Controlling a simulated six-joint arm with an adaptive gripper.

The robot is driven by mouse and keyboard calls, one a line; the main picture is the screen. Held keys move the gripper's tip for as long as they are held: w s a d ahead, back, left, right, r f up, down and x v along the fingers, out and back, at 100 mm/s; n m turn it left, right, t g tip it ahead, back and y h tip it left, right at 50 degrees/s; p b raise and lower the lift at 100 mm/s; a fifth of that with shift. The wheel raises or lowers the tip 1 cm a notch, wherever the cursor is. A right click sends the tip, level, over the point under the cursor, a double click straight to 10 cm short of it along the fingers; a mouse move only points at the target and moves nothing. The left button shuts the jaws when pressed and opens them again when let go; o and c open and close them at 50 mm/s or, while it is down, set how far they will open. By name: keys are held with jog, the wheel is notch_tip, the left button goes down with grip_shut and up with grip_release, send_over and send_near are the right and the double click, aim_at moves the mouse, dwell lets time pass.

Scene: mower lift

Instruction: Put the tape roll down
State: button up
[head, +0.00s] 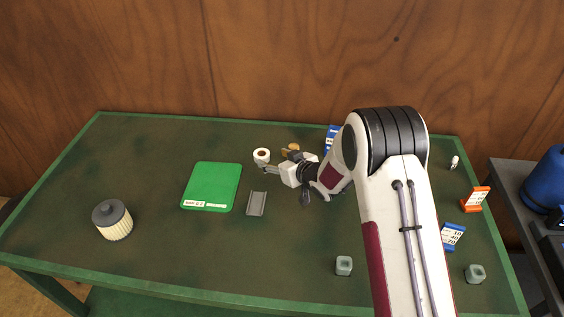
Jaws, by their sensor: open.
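A white tape roll (261,156) with a brown core opening stands on the green table (150,145), right of the green mat. My gripper (268,169) reaches in from the right, low over the table, with its fingertips close to the near side of the roll. It is open. Whether a finger touches the roll is too small to tell. The arm hides part of the table to the right of the gripper.
A bright green mat (213,183), a small grey tray (257,204) and a yellowish object (291,149) are close by. A dark-lidded canister (112,219) stands left. The back left is clear.

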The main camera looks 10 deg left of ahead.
jog(key=shift+v, duration=2.15)
jog(key=shift+w+d+r, duration=0.1)
jog(key=shift+d+r, duration=0.2)
jog(key=shift+r, duration=0.1)
jog(key=s+d+r+m+h, duration=0.2)
jog(key=d+r+h, duration=0.1)
jog(key=d+r, duration=0.45)
jog(key=s+d+r+m+h, duration=0.1)
jog(key=s+d+r+h, duration=0.2)
jog(key=d+r, duration=0.45)
jog(key=s+d+r+m+h, duration=0.1)
jog(key=s+d+r, duration=0.3)
jog(key=s, duration=0.2)
jog(key=s+d+r+m+h, duration=0.1)
jog(key=s+d+r+m, duration=0.15)
jog(key=s, duration=0.35)
jog(key=s+d+g, duration=0.1)
jog(key=s+g, duration=0.1)
jog(key=s, duration=1.1)
jog(key=s+d+m+g, duration=0.1)
jog(key=s+d+g, duration=0.1)
jog(key=s, duration=1.2)
jog(key=shift+d+r, duration=0.25)
